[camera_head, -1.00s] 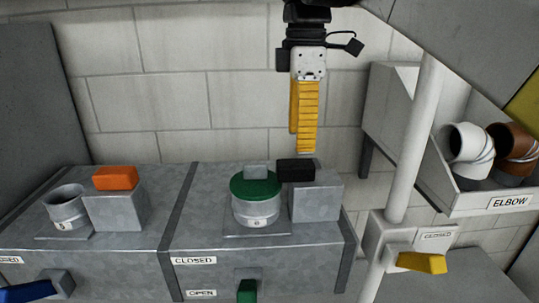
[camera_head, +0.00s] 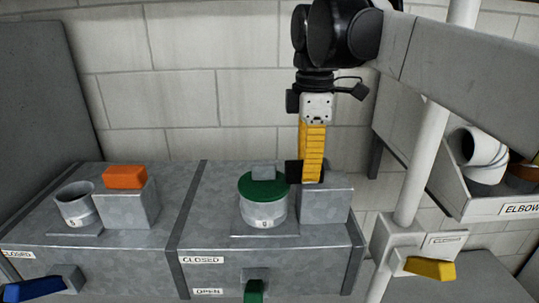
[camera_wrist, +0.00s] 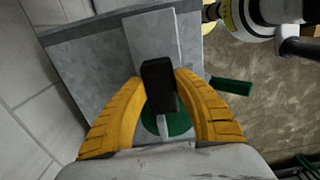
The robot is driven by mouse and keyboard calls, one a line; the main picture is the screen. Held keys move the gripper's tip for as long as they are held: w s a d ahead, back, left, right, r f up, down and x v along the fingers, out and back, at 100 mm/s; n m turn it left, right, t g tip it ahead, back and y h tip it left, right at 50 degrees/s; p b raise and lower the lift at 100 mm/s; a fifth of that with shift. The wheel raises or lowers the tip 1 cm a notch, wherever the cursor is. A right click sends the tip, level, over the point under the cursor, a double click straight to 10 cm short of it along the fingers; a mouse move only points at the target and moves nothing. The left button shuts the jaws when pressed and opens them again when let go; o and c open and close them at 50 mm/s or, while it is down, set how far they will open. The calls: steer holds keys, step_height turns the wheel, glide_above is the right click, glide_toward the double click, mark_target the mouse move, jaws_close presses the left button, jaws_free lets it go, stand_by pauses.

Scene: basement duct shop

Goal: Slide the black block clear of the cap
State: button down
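The black block (camera_head: 292,173) rests on top of the grey box (camera_head: 325,205), and its left end reaches toward the green cap. The round green cap (camera_head: 250,187), with a grey handle on top, sits on a short metal collar (camera_head: 264,212). My gripper (camera_head: 312,181) points down at the block, its yellow finger hiding the block's right part. In the wrist view the black block (camera_wrist: 159,85) lies between my two fingertips, which appear to press on its sides. The green cap (camera_wrist: 180,124) shows partly beneath it there.
An orange block (camera_head: 125,177) sits on another grey box at left, beside an open collar (camera_head: 76,205). A white vertical pipe (camera_head: 420,160) and an elbow bin (camera_head: 500,205) stand at right. A green lever (camera_head: 254,290) is on the duct front.

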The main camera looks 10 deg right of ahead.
mark_target(337, 179)
steer(key=shift+d, duration=0.1)
steer(key=d, duration=0.2)
steer(key=s+d, duration=0.1)
steer(key=d, duration=0.2)
steer(key=shift+s+d, duration=0.1)
steer(key=shift+d, duration=0.2)
steer(key=shift+a, duration=0.15)
steer(key=c, duration=1)
jaws_free()
steer(key=shift+o, duration=0.3)
steer(key=shift+d, duration=0.3)
steer(key=shift+a, duration=0.15)
steer(key=shift+r, duration=0.35)
step_height(337, 179, up, 11)
steer(key=shift+r, duration=0.15)
